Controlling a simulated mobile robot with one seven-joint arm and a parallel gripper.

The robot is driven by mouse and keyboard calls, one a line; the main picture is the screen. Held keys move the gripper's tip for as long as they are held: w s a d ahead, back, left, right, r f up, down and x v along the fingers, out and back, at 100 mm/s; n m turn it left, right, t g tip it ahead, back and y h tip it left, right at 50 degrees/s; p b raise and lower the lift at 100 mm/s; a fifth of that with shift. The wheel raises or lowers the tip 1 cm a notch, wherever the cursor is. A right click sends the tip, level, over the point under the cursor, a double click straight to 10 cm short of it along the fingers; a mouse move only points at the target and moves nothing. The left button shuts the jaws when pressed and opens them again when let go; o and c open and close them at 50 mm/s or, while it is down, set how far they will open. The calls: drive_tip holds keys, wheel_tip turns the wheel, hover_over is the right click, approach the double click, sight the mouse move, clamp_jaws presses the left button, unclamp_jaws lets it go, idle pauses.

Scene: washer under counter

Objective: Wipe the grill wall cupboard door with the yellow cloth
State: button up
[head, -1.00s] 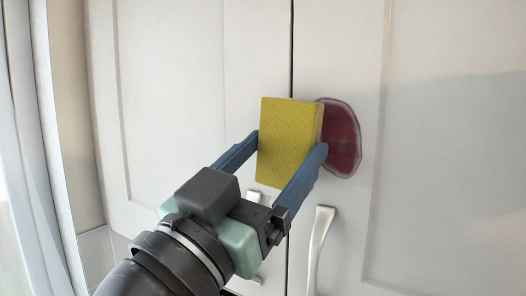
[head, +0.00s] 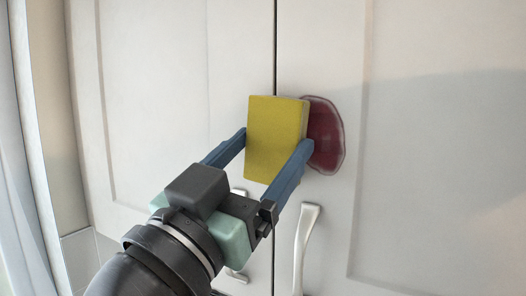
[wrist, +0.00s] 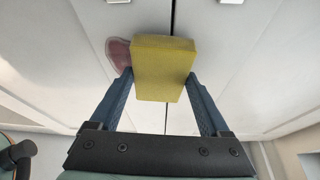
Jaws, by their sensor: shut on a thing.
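The yellow cloth (head: 275,139) is a thick, sponge-like block. My gripper (head: 272,150) is shut on it, one blue finger at each side; the cloth also shows between the fingers in the wrist view (wrist: 162,68). A dark red stain (head: 326,136) is on the right white cupboard door (head: 420,150), near the gap between the doors. The cloth hides the stain's left part in the head view. In the wrist view the stain (wrist: 119,52) shows at the left of the cloth. I cannot tell whether the cloth touches the door.
The left cupboard door (head: 160,100) is beside it, past a narrow dark gap. A metal handle (head: 305,245) stands out from the right door below the stain. Another handle (head: 238,270) is partly hidden behind my arm. A pale curtain (head: 18,180) hangs at the far left.

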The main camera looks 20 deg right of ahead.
sight(352, 119)
drive_tip(key=shift+w+d, duration=0.35)
drive_tip(key=shift+d, duration=0.1)
drive_tip(key=shift+s, duration=0.1)
